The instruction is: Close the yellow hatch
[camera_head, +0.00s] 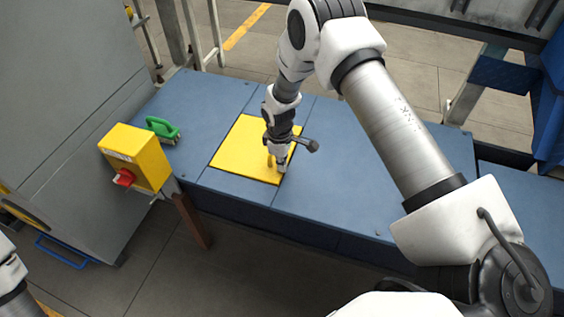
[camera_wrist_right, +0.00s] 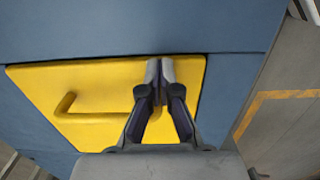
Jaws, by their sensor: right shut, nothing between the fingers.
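The yellow hatch (camera_head: 238,150) is a square panel lying about level with the blue bench top in the head view. It also shows in the right wrist view (camera_wrist_right: 95,80), with a bent yellow handle (camera_wrist_right: 68,108) on it. My right gripper (camera_head: 282,170) points down over the right part of the hatch, near its front right corner. In the right wrist view its fingers (camera_wrist_right: 159,65) are together with nothing between them, over the panel near one edge. I cannot tell whether the fingertips touch the hatch. At the left edge of the head view only part of my left arm shows, not its gripper.
The blue bench (camera_head: 335,175) is clear around the hatch. A green handle (camera_head: 162,129) stands on the bench at the left. A yellow box (camera_head: 140,155) with a red knob (camera_head: 124,178) is at the bench's left front. A large grey panel (camera_head: 70,90) rises at the left.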

